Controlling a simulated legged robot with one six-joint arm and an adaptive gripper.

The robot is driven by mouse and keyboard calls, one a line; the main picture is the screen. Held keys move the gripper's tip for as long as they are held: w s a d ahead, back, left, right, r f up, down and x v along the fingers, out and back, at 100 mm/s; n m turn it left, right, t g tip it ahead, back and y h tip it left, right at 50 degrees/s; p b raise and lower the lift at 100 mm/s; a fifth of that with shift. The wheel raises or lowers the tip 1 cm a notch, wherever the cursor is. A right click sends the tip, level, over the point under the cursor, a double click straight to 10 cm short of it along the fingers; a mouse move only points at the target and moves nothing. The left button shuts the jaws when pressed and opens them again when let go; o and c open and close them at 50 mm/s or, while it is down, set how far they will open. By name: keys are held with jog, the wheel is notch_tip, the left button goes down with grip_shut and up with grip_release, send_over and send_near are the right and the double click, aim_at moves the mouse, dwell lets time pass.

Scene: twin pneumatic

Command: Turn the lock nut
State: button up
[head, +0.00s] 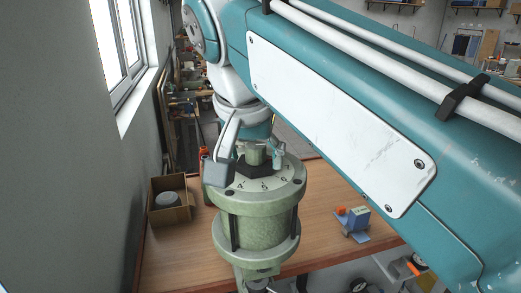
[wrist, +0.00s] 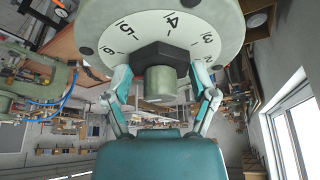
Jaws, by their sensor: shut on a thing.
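The lock nut (wrist: 165,56) is a dark hex nut at the centre of a pale round dial plate (wrist: 140,22) with numbers, in the wrist view. A greenish round stem (wrist: 160,84) stands out through it. My gripper (wrist: 161,76) has one teal-and-white finger on each side, with the tips against the nut's sides. In the head view, my gripper (head: 260,152) is down at the top of the green pneumatic unit (head: 253,228), over its dial plate (head: 272,181).
The unit stands by a wooden bench (head: 325,215). A cardboard box (head: 170,203) with a grey round part lies on the left, and a small blue and orange item (head: 351,222) on the right. A wall with a window (head: 120,45) is close on the left.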

jog(key=n, duration=0.2)
jog(key=n+y, duration=0.2)
jog(key=n, duration=0.1)
jog(key=shift+d+f+n, duration=0.15)
jog(key=shift+d+n, duration=0.15)
jog(key=n+y, duration=0.1)
jog(key=n, duration=0.2)
jog(key=n+g, duration=0.1)
jog(key=n, duration=0.1)
jog(key=shift+w+d+n+g+y, duration=0.15)
jog(key=shift+n+g+y, duration=0.15)
jog(key=shift+n+y, duration=0.1)
jog(key=o, duration=1)
jog(key=v, duration=1.2)
jog(key=shift+w, duration=0.15)
